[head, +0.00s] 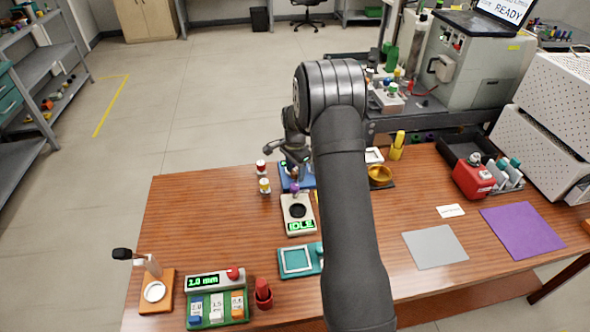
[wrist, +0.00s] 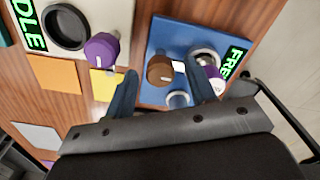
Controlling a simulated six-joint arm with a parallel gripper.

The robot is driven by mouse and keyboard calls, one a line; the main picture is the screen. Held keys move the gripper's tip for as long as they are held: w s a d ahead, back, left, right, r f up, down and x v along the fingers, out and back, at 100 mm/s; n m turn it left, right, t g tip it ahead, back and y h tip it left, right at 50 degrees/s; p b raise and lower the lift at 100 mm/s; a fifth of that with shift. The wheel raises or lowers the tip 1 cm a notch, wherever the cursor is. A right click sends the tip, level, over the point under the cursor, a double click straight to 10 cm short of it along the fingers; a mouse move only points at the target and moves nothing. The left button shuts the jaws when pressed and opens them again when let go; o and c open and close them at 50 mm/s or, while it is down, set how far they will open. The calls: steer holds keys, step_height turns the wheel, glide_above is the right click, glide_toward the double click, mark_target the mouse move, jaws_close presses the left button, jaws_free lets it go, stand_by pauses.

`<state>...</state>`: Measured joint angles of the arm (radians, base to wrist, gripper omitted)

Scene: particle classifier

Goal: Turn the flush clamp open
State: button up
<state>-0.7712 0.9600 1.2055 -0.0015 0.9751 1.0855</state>
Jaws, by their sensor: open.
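The blue unit (wrist: 153,47) carries a green lit display reading "FRE", its last part cut off, and a brown knob (wrist: 159,69) with a white mark. This knob may be the flush clamp, but no label shows. My gripper (wrist: 162,65) is open, with one finger on each side of the knob; I cannot tell whether they touch it. In the head view my gripper (head: 294,168) is over the blue unit (head: 284,181), hiding much of it. A white and purple vial (wrist: 212,75) stands by the right finger.
A pale unit (head: 291,213) with a purple knob (wrist: 101,48) and an "IDLE" display sits close by. Two small capped jars (head: 263,177) stand left of the blue unit.

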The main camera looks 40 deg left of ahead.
steer(key=c, duration=1)
steer(key=n, duration=0.4)
steer(key=shift+n, duration=0.3)
steer(key=n, duration=0.4)
steer(key=shift+n, duration=0.3)
steer(key=n, duration=0.4)
steer(key=shift+n, duration=2.4)
